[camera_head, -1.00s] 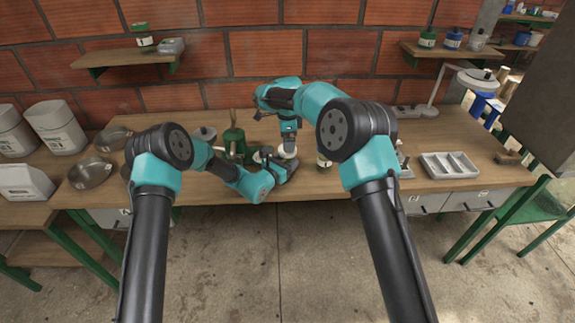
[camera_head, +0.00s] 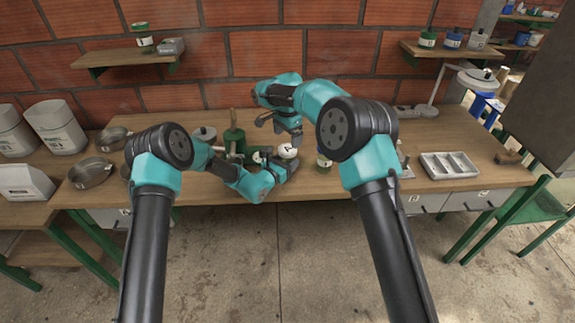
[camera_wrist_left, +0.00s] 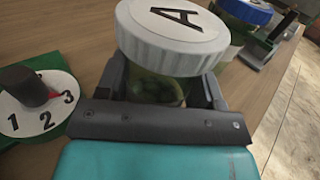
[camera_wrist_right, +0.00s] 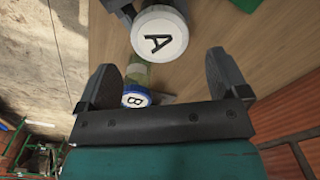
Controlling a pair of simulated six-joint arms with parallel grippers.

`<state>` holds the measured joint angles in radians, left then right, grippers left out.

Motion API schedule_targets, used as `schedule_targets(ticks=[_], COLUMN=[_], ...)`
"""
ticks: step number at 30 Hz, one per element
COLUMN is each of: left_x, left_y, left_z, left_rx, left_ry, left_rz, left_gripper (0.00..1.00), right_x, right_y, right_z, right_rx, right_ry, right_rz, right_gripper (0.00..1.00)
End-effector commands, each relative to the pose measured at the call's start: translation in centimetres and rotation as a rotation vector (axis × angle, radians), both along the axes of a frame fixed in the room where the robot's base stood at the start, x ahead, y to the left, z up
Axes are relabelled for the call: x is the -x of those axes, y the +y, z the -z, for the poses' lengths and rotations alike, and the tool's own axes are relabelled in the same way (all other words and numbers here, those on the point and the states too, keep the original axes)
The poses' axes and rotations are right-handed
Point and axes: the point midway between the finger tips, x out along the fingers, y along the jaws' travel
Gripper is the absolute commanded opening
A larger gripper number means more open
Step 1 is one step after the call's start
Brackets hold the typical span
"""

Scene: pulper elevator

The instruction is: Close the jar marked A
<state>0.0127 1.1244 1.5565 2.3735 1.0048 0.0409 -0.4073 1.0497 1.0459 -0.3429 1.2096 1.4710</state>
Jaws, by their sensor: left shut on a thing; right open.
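The jar marked A is clear glass with greenish contents (camera_wrist_left: 155,88). Its white lid with a black A (camera_wrist_left: 175,35) sits on top of it; how tight it is cannot be told. The lid also shows in the head view (camera_head: 288,151) and the right wrist view (camera_wrist_right: 159,33). My left gripper (camera_wrist_left: 163,92) is shut around the jar's body, below the lid. My right gripper (camera_head: 273,122) is open and empty, above and apart from the lid. In the right wrist view its fingers (camera_wrist_right: 160,80) are wide apart.
A jar with a blue lid marked B (camera_wrist_right: 136,99) stands close by, to the right of jar A in the head view (camera_head: 323,160). A numbered dial (camera_wrist_left: 38,112) on a green base lies left of jar A. A grey compartment tray (camera_head: 448,165) is at the right.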

Motion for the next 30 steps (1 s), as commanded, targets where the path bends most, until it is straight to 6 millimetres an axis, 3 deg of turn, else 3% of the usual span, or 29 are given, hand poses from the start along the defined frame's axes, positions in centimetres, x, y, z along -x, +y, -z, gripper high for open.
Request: schedule_targets(ticks=[30], left_x=[0.0], left_y=[0.0], left_z=[0.0], left_rx=[0.0], left_ry=[0.0], left_rz=[0.0], left_gripper=[0.0], right_x=[0.0], right_y=[0.0], right_z=[-2.0], right_rx=[0.001], right_ry=[-0.001], right_rz=[-1.341], right_gripper=[0.93])
